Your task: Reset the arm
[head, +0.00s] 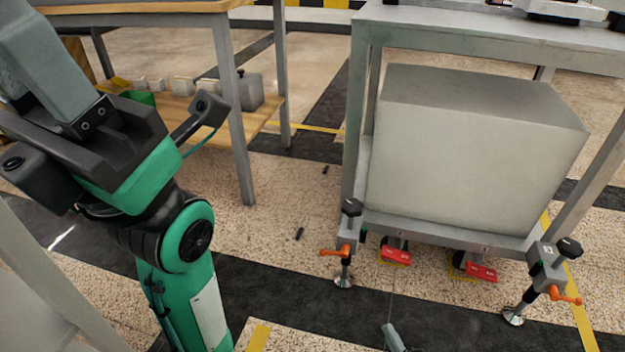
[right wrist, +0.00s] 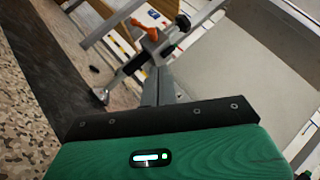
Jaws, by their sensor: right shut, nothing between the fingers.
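My right gripper (head: 388,328) shows only as a small grey tip at the bottom edge of the head view, with the rest of it cut off. In the right wrist view its grey fingers (right wrist: 164,74) are together and empty, beyond the black plate and green hand body. They point towards the metal bench's foot and are apart from it as far as I can tell. My left arm rises at the left of the head view, green and black, folded upward. Its grey end is cut off by the top left corner, so its fingertips are hidden.
A metal bench (head: 490,38) holds a large grey box (head: 470,165) on its lower shelf. A wooden-topped table (head: 150,6) stands at the back left, with a grey container (head: 250,90) below. Floor between them is mostly clear.

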